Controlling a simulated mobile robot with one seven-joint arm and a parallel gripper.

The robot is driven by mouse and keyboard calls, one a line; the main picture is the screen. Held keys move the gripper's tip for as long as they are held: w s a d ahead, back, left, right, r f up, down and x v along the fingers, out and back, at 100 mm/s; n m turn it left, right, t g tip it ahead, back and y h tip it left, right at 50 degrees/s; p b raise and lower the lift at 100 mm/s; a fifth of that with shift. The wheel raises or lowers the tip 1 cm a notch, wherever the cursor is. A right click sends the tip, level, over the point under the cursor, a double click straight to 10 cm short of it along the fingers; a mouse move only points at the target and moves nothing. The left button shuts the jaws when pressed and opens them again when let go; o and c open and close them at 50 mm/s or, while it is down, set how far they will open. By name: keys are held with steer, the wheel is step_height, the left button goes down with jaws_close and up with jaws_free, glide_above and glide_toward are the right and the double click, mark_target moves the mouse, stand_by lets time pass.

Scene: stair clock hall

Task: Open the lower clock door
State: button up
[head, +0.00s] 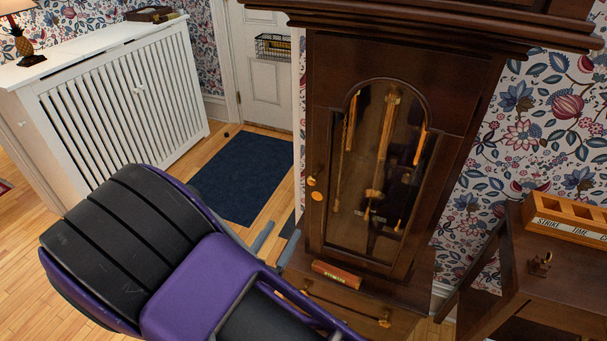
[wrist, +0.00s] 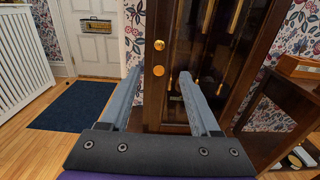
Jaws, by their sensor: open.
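The tall dark wooden clock's lower door (head: 333,130) has an arched glass pane (head: 362,165) with brass weights and a pendulum behind it. The door looks shut. A small brass knob (head: 317,170) and a round brass disc (head: 316,196) sit at its left edge. In the wrist view the knob (wrist: 159,45) is above the disc (wrist: 158,70). My gripper (wrist: 160,74) is open and empty, its fingers pointing toward the clock's left edge below the knob. In the head view my gripper (head: 276,240) is left of the clock's lower part, apart from the knob.
A small labelled wooden block (head: 336,274) lies on the clock's lower ledge, above a drawer with a brass handle (head: 345,309). A dark side table (head: 560,265) with a tray stands close right. A white slatted cover (head: 125,105) and blue mat (head: 245,175) are left.

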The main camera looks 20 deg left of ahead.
mark_target(311, 184)
steer(key=w, duration=0.5)
steer(key=w+d, duration=0.1)
steer(key=w, duration=1.1)
steer(key=shift+d+b, duration=0.15)
steer(key=shift+b, duration=0.15)
jaws_close()
stand_by(0.6)
